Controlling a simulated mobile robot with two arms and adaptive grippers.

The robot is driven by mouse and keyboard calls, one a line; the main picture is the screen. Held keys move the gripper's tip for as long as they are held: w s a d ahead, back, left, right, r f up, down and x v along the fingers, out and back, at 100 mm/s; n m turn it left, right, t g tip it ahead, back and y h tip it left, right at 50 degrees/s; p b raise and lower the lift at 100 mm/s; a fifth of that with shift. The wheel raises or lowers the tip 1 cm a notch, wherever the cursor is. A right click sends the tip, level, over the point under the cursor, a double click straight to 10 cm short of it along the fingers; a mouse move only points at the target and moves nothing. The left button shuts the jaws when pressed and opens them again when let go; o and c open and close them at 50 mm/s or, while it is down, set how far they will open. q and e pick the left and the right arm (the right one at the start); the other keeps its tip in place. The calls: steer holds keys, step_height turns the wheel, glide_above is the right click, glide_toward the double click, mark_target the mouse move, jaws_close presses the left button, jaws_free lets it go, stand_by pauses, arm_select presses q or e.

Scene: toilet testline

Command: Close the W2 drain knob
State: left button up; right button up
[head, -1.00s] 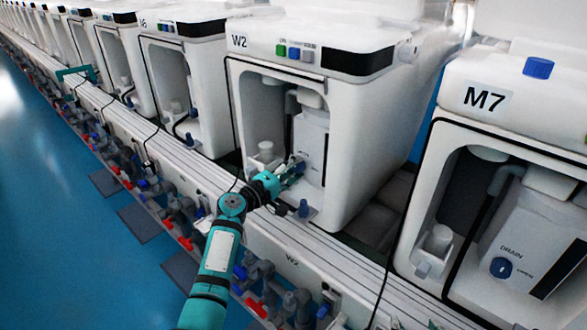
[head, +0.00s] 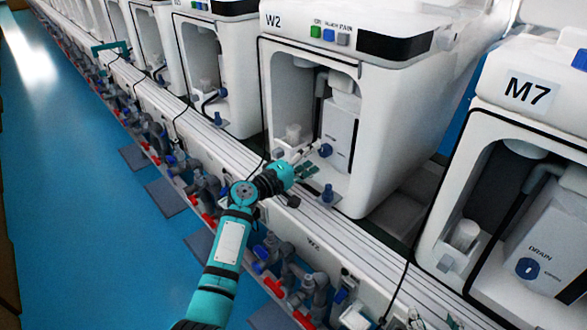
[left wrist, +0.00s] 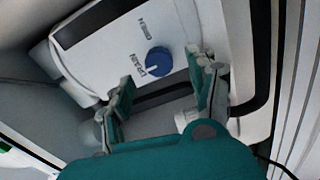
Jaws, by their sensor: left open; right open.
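The W2 unit (head: 385,120) stands at the centre of the head view with its front bay open. Its blue drain knob (head: 325,150) sits on the white box (head: 340,120) inside. In the left wrist view the knob (left wrist: 158,61) shows a white mark pointing left, toward the DRAIN lettering; OPEN is printed farther up. My left gripper (head: 308,163) is in front of the bay, just short of the knob. In the left wrist view its open, empty fingers (left wrist: 165,92) straddle the line to the knob without visibly touching it. My right gripper is not in view.
A second blue knob (head: 327,191) stands on W2's lower front ledge. The M7 unit (head: 545,170) is at the right, with its own drain knob (head: 527,268). A white rail (head: 225,140) and grey piping run below the units. Blue floor (head: 80,200) is clear at left.

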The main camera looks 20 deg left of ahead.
arm_select(q)
steer(key=v, duration=0.8)
steer(key=shift+s, duration=0.1)
